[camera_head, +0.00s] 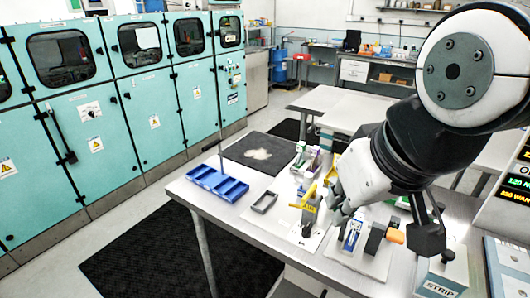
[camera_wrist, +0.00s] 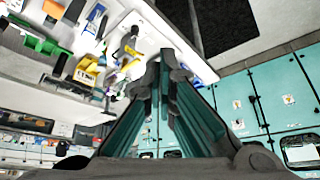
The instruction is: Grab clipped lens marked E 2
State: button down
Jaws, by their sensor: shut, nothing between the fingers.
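I cannot make out a lens marked E 2; markings are too small to read. Candidate holders stand on the table: a yellow clip-like piece (camera_head: 310,206) on a small stand, with dark characters on it, and a blue-and-white piece (camera_head: 351,236) on a white plate. In the wrist view a yellow piece (camera_wrist: 87,72), a green piece (camera_wrist: 42,45) and a blue piece (camera_wrist: 95,17) show at upper left. My gripper (camera_head: 341,208) hangs above the table, just right of the yellow piece, apart from it as far as I can tell. Its fingers (camera_wrist: 164,68) are shut and empty.
A blue divided tray (camera_head: 217,184) and a grey open bin (camera_head: 264,202) stand on the table's left. An orange-tipped dark piece (camera_head: 395,236) and a STRIP box (camera_head: 440,280) stand at right. Teal cabinets (camera_head: 150,110) line the left wall. The table's left front is clear.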

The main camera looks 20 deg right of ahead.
aim_at(357, 222)
jog(key=u, duration=0.7)
jog(key=k+l+u, duration=0.25)
jog(key=k, duration=0.25)
jog(key=k+u, duration=0.3)
jog(key=k, duration=0.55)
jog(key=l, duration=0.05)
